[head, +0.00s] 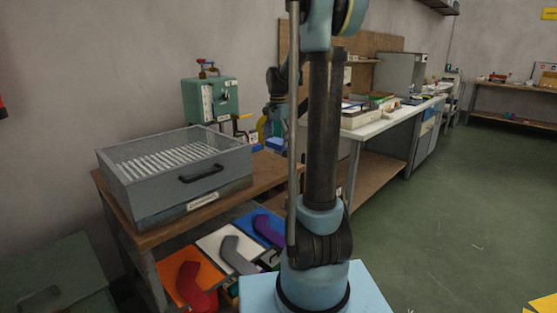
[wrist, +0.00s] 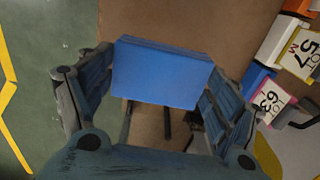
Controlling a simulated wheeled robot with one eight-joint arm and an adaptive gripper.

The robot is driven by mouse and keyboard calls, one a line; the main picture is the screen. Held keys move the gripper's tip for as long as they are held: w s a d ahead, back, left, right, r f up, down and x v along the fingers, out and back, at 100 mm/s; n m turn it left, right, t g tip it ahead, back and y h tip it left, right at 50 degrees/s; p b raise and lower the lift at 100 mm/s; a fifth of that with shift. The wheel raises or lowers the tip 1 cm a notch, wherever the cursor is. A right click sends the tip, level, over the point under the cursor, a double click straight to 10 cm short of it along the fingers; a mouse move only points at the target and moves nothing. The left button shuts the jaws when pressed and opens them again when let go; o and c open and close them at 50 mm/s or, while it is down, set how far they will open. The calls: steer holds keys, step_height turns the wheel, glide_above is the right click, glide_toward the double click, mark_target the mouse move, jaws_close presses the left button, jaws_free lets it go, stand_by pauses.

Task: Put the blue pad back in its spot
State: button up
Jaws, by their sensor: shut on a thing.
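The blue pad (wrist: 161,73) is a flat blue block held between the two fingers of my gripper (wrist: 160,80) in the wrist view. The gripper is shut on it, above a brown surface. In the head view, a small blue block (head: 276,144) shows beside my arm, above the far end of the wooden bench; it looks like the same pad. I cannot tell which place is the pad's spot.
Coloured blocks and number cards (wrist: 300,52) stand right of my gripper in the wrist view. A grey mesh-topped box (head: 175,170) and a green machine (head: 210,100) are on the bench (head: 270,172). Sock forms on coloured boards (head: 190,275) lie below. Green floor is clear at right.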

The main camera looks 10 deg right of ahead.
mark_target(278, 163)
steer(key=shift+f, duration=3.45)
steer(key=o, duration=1)
steer(key=shift+c, duration=0.2)
